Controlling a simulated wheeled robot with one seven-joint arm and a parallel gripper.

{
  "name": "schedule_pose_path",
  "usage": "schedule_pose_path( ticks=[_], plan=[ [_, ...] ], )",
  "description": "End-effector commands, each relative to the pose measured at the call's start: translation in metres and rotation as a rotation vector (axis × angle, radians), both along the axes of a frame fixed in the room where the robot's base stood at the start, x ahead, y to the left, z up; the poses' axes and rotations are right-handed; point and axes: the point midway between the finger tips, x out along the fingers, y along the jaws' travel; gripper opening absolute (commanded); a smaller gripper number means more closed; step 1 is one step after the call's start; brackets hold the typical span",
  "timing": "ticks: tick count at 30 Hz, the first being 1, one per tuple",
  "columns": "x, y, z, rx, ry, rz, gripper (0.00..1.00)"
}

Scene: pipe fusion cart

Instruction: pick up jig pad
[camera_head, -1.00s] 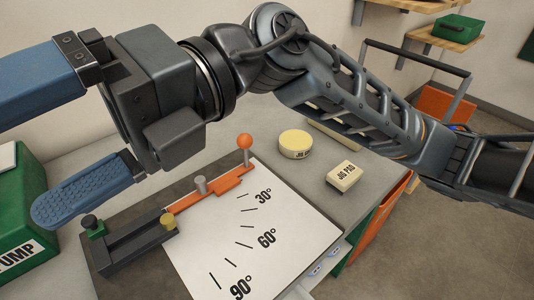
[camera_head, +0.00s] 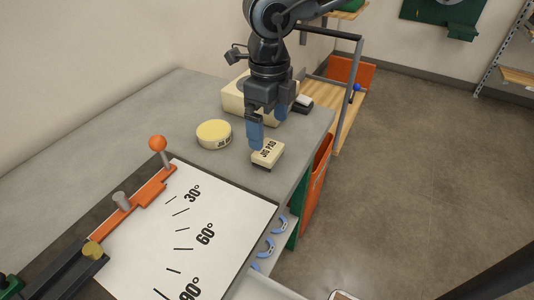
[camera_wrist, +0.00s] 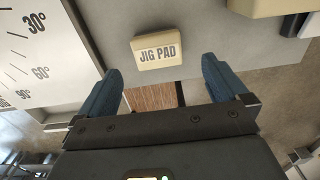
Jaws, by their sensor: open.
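The jig pad (camera_head: 267,154) is a small cream block with "JIG PAD" printed on it, lying on the grey cart top near its right edge. My gripper (camera_head: 268,125) is just above and behind it in the head view, with blue fingers pointing down. In the wrist view my gripper (camera_wrist: 168,86) is open and empty. The jig pad (camera_wrist: 158,51) shows there just beyond the fingertips, roughly midway between them, its label facing up. It is not between the fingers.
A round cream tin (camera_head: 214,134) stands left of the pad. A larger cream box (camera_head: 232,98) is behind my gripper. The angle board (camera_head: 215,225) with an orange-knobbed lever (camera_head: 157,144) lies in front. The cart's edge drops off close to the pad's right.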

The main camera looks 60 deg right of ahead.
Motion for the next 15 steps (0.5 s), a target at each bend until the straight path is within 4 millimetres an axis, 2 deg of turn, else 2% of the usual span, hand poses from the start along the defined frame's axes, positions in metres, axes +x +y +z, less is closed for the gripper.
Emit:
schedule_pose_path(
  ticks=[8,15],
  plan=[
    [0.0,0.002,-0.027,0.003,0.0,0.001,1.0],
    [-0.001,0.004,-0.061,0.005,0.0,0.001,1.0]
  ],
)
